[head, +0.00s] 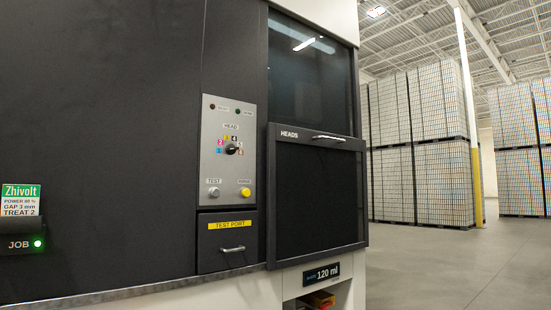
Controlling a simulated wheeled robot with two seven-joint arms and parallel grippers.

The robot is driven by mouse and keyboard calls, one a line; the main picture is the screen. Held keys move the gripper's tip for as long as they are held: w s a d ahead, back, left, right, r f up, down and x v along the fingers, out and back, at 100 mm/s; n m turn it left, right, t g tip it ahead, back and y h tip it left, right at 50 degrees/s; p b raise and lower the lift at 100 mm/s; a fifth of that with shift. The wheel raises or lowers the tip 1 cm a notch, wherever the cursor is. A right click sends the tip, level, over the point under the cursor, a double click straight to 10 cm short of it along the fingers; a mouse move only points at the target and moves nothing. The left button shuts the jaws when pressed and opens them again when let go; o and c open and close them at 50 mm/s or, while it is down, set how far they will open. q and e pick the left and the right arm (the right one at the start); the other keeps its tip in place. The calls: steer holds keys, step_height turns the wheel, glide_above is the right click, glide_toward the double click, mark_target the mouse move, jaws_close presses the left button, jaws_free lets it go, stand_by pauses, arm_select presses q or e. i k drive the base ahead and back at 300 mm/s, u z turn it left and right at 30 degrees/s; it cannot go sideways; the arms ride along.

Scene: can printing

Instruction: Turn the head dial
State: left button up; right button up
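The head dial (231,149) is a small black knob on a grey control panel (209,170) on the front of a dark machine. Coloured number marks ring it under the label HEAD. Which mark it points to is too small to tell for sure. Two indicator lamps sit above it; the right one (238,112) looks green and the left one (213,106) dark. Below it are a pale button (214,192) marked TEST and a yellow button (245,192). Neither of my grippers shows in the head view.
Below the panel is a closed drawer (211,258) labelled TEST PORT. To the right is a closed HEADS door (315,200) with a bar handle, under a dark window. A JOB holder (20,239) with a card is at left. Stacked pallets (440,100) stand beyond open floor.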

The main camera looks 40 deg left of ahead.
mark_target(231, 149)
steer(key=i, duration=0.7)
steer(key=u, duration=0.8)
